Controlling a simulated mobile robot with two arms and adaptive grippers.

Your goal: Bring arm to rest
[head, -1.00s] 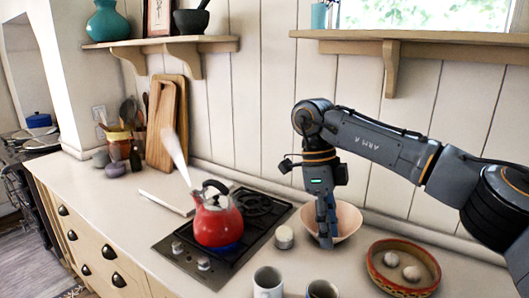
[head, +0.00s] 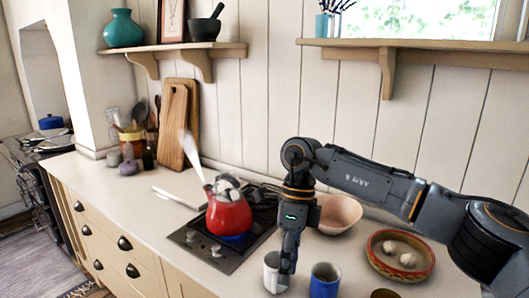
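My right arm comes in from the right, and its gripper (head: 287,268) points down over the counter. The fingertips overlap the right side of a white mug (head: 270,275) in the picture. I cannot tell whether they touch it. The fingers look close together, seen edge-on, and whether they are open or shut is unclear. My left gripper is not in view.
A blue mug (head: 325,281) stands right of the gripper. A pinkish bowl (head: 342,214) is behind the arm, and a brown dish (head: 375,262) holds garlic-like bulbs. A red kettle (head: 229,214) steams on the hob (head: 205,250).

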